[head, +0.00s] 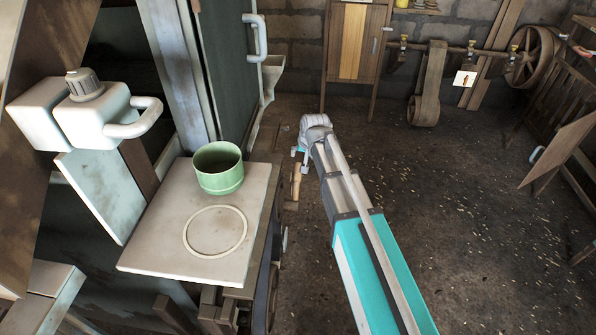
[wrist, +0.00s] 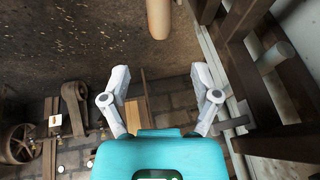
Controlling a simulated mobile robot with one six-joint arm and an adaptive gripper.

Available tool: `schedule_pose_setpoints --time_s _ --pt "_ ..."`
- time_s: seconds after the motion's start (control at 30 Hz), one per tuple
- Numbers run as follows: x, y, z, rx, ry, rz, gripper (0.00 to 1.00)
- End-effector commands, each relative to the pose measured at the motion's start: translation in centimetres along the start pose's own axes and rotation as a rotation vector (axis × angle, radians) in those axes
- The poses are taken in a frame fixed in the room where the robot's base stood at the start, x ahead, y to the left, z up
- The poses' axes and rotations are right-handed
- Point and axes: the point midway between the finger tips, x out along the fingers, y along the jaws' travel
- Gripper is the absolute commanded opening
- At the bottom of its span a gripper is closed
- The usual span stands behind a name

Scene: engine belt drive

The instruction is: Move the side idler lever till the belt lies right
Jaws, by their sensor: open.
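A short, round, tan wooden handle (head: 296,182) stands out beside the machine in the head view, just below my gripper (head: 299,152). I take it for the lever's grip, but its lower part is hidden. In the wrist view the handle (wrist: 158,18) shows at the top edge, beyond and apart from the fingers. My gripper (wrist: 160,74) is open there, with nothing between its fingers. A wide brown belt (head: 429,85) hangs from the shaft at the back wall. I cannot tell whether the idler bears on it.
A pale shelf (head: 150,252) with a green cup (head: 219,170) juts from the machine at the left. A spoked wheel (head: 533,55) and a white card (head: 465,78) are at the back right. A wooden cabinet (head: 353,52) stands behind. The floor (head: 450,200) to the right is clear.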

Motion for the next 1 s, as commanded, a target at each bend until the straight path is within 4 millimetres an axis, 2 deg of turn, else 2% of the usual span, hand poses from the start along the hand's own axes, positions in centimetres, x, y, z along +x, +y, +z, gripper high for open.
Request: schedule_pose_setpoints --time_s 0.03,1.0 --pt "0.9 0.0 0.1 0.0 0.0 0.0 0.79" --pt "9.0 0.0 0.1 -0.001 0.0 0.0 0.79"
